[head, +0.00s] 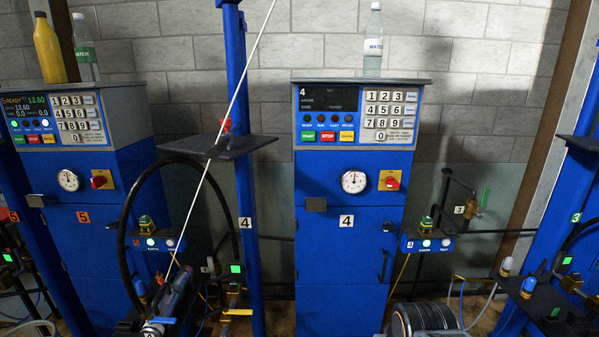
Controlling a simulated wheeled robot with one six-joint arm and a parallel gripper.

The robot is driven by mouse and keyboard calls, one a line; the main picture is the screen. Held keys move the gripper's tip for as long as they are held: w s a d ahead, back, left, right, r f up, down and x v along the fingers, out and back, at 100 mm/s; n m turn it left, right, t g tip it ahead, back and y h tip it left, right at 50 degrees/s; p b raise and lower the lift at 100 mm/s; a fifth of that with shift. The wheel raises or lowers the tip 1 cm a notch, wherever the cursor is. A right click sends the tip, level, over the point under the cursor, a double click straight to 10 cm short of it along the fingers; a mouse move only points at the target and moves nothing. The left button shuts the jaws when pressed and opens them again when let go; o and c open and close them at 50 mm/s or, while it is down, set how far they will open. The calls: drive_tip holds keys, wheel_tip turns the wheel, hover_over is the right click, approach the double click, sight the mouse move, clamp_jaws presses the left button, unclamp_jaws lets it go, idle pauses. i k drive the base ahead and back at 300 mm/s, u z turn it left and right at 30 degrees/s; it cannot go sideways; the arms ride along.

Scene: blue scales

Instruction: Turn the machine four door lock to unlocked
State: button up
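Machine four is the blue cabinet (350,245) in the middle of the head view, with a white "4" label (346,221) on its front. A small grey block (316,204) sits at the left of the front, below the gauge; I cannot tell whether it is the door lock. A red rotary knob on a yellow plate (389,181) sits right of the round gauge (354,181). A dark handle (386,265) is at the door's right edge. The door looks shut. The lock's setting cannot be read. I cannot make out my gripper in this view.
Machine five (75,215) stands at the left with a black hose loop (122,225). A blue post (241,160) rises between the machines. A dark cylinder (425,317) lies at the lower right of machine four. A water bottle (373,45) stands on its top.

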sight(387, 227)
drive_tip(key=z, duration=0.05)
drive_tip(key=k, duration=0.5)
drive_tip(key=u, duration=2.05)
drive_tip(key=k, duration=0.9)
drive_tip(key=z, duration=1.6)
drive_tip(key=i, duration=1)
drive_tip(key=z, duration=0.05)
